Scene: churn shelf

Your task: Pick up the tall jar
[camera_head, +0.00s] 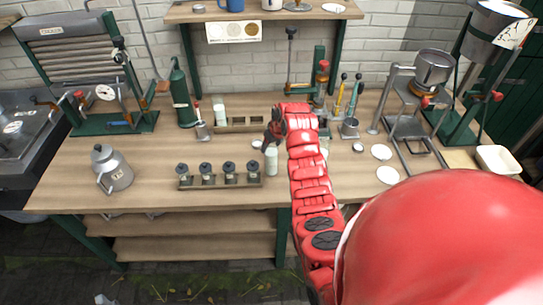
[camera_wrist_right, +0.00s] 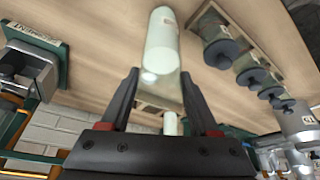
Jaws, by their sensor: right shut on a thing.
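The tall jar (camera_head: 271,161) is a slim, pale, whitish-green cylinder near the front middle of the bench, just right of the rack of small jars. It also shows in the right wrist view (camera_wrist_right: 162,45), where its clearer end lies between the two dark fingers. My right gripper (camera_head: 272,140) is at the jar's upper part, shut on it. The gripper also shows in the wrist view (camera_wrist_right: 160,82). The jar looks upright; I cannot tell whether its base touches the bench. My left gripper is not in view.
A rack of small dark-lidded jars (camera_head: 219,183) stands close on the left. Behind is a wooden tray (camera_head: 248,124) with a pale bottle (camera_head: 219,110). A metal pot (camera_head: 112,170) stands at left. Bare bench (camera_head: 150,150) lies between. White discs (camera_head: 381,152) lie at right.

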